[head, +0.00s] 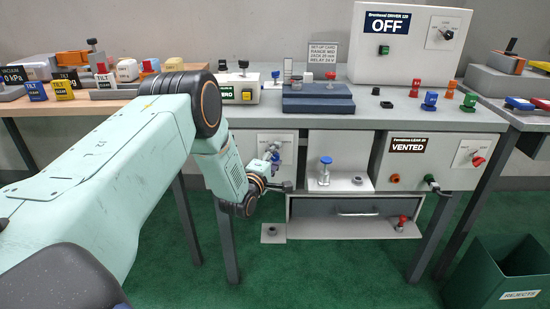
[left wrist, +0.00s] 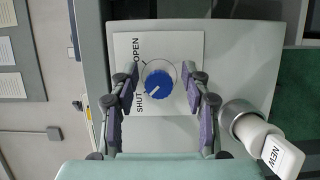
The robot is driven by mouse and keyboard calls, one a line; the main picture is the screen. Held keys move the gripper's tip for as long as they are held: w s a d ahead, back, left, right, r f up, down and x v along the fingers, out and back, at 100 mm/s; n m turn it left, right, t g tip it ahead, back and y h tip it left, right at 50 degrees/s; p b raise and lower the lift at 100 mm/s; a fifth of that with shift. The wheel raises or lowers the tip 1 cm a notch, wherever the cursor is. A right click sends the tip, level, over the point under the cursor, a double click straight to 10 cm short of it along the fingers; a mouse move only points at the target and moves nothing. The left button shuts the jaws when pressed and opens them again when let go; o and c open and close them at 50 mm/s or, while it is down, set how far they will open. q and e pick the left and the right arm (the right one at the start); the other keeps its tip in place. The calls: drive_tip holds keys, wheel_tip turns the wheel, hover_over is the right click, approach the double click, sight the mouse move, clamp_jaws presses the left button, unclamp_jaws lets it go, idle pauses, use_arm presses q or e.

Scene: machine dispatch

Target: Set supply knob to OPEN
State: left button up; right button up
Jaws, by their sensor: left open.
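The supply knob (left wrist: 158,84) is a round blue knob on a white plate (left wrist: 182,45) marked OPEN and SHUT. Its white pointer line is turned toward the lower left, on the SHUT side. My left gripper (left wrist: 161,88) is open, with one finger on each side of the knob. Whether the pads touch the knob I cannot tell; gaps seem to show. My right gripper is not in view.
A green rejects bin (head: 500,280) stands at lower right.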

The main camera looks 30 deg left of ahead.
use_arm(q)
drive_tip(key=shift+r, duration=0.1)
drive_tip(key=c, duration=0.4)
clamp_jaws()
drive_tip(key=m+g+p, duration=0.1)
drive_tip(key=m+p, duration=0.1)
drive_tip(key=m, duration=0.1)
drive_tip(key=shift+r, duration=0.15)
drive_tip(key=m+g+y+p, duration=0.1)
drive_tip(key=m+g+p, duration=0.1)
drive_tip(key=m+p, duration=0.1)
drive_tip(key=shift+d+m+g, duration=0.1)
drive_tip(key=shift+m+g, duration=0.2)
drive_tip(key=shift+m, duration=0.4)
drive_tip(key=m+g+y+p, duration=0.1)
drive_tip(key=m+p, duration=0.1)
drive_tip(key=m, duration=0.1)
drive_tip(key=shift+f+m+g+y+p, duration=0.2)
drive_tip(key=shift+m+g+y+p, duration=0.5)
drive_tip(key=shift+m+y, duration=0.6)
drive_tip(key=shift+m, duration=0.3)
